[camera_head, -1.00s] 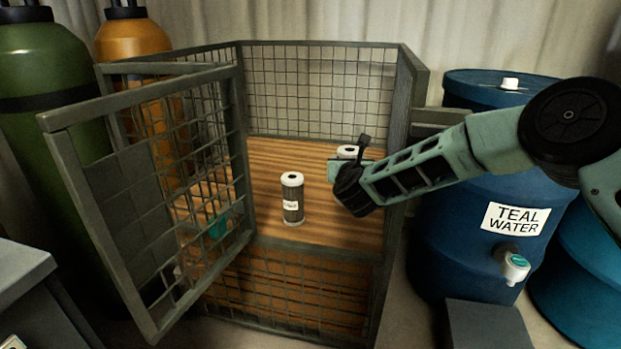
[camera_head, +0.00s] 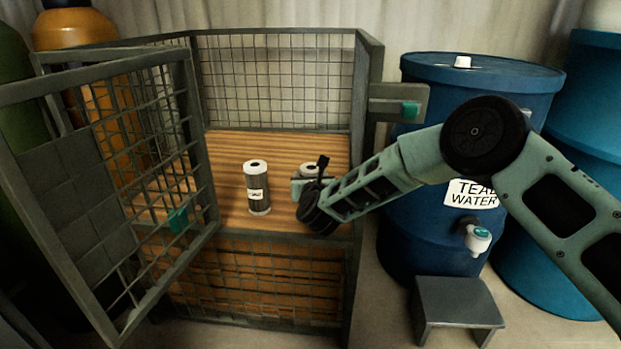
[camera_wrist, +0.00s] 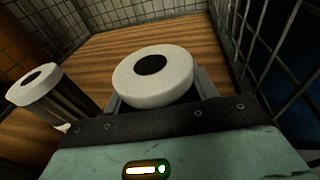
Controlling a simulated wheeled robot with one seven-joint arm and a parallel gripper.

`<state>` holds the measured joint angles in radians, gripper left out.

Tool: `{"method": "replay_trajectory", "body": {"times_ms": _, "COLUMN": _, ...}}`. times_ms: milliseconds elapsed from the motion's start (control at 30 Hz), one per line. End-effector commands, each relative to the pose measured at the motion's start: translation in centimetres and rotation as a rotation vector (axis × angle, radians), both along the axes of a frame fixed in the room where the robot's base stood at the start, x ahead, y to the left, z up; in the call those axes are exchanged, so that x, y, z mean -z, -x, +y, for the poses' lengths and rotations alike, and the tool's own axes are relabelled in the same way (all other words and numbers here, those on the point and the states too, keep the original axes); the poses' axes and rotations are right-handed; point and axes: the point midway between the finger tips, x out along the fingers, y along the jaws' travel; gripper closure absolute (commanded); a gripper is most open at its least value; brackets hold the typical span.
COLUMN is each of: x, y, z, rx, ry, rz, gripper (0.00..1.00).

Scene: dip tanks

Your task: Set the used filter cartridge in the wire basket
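The wire basket (camera_head: 368,85) is a grey mesh cage with a wooden-plank floor and an open door at its left front. My gripper (camera_head: 306,185) is inside it, at the right side. It is shut on a filter cartridge (camera_head: 309,169) with a white ring cap, which the wrist view shows from above between the fingers (camera_wrist: 153,75). Its lower part is hidden, so I cannot tell whether it touches the floor. A second cartridge (camera_head: 257,190), grey with white caps and a label, stands upright on the floor to the left; it also shows in the wrist view (camera_wrist: 45,90).
The mesh door (camera_head: 95,190) swings out at the left front. A blue "TEAL WATER" barrel (camera_head: 430,165) with a tap stands right of the basket, with a grey step stool (camera_head: 458,300) before it. An orange cylinder (camera_head: 75,30) stands behind left.

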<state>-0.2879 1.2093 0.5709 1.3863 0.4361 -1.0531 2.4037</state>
Motion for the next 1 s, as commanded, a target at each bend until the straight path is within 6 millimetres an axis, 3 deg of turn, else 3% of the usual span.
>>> {"method": "replay_trajectory", "body": {"times_ms": 67, "x": 0.0, "y": 0.0, "z": 0.0, "rx": 0.0, "ry": 0.0, "rz": 0.0, "gripper": 0.23}}
{"method": "replay_trajectory", "body": {"times_ms": 467, "x": -0.2, "y": 0.6, "z": -0.1, "rx": 0.0, "ry": 0.001, "rz": 0.002, "gripper": 0.23}}
{"method": "replay_trajectory", "body": {"times_ms": 1000, "x": -1.7, "y": 10.0, "z": -1.6, "rx": -0.001, "ry": 0.0, "rz": 0.003, "gripper": 0.23}}
